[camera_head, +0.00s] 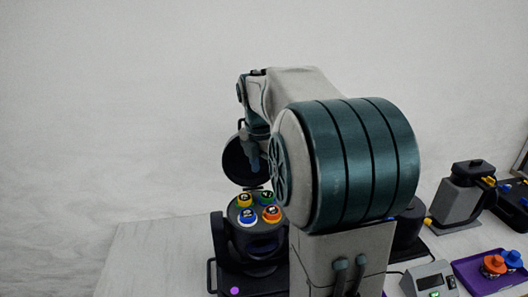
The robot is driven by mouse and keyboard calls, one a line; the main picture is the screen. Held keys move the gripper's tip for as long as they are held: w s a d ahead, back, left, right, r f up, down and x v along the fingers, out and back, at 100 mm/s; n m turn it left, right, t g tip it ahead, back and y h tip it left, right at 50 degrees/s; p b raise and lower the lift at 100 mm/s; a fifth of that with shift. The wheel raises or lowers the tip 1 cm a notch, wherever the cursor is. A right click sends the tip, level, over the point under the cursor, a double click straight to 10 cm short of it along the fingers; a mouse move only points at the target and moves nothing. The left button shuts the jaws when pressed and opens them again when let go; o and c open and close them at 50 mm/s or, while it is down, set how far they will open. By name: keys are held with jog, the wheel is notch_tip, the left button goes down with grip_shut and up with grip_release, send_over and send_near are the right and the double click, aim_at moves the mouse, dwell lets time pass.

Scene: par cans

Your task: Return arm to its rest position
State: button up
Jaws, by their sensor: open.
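My arm rises in the middle of the head view, and its large dark green joint fills much of the centre. It bends over to the left, and my gripper (252,157) hangs down at its end, small and partly hidden. It is open, and nothing shows held in it. Behind it is a round black lid-like disc (235,163), tilted up. Just below stands a black par can (262,240) with yellow, green, blue and orange round pieces on top. I cannot tell how far the gripper is above these.
At right, a grey device (458,201) stands beside a dark block with knobs. A purple tray (482,284) holds orange and blue knobs. A small grey box (428,281) with a display sits in front. Another dark can (408,225) is mostly hidden behind my arm. The table's left side is clear.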

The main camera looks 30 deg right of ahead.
notch_tip(320, 180, up, 7)
jog(key=shift+s+a+f, duration=0.15)
jog(key=shift+a+f, duration=0.05)
jog(key=shift+a, duration=0.25)
jog(key=s+a+f+m+t, duration=0.1)
jog(key=s+a+f+m, duration=0.5)
jog(key=s+m, duration=0.3)
jog(key=s+a+f+m+t+y, duration=0.1)
jog(key=s+a+f+m+t, duration=0.1)
jog(key=s+a+f+m, duration=0.4)
jog(key=s+f+m, duration=0.1)
jog(key=s+m, duration=0.2)
jog(key=m, duration=0.3)
jog(key=shift+s+f+m, duration=0.3)
jog(key=shift+f, duration=0.05)
dwell(0.7)
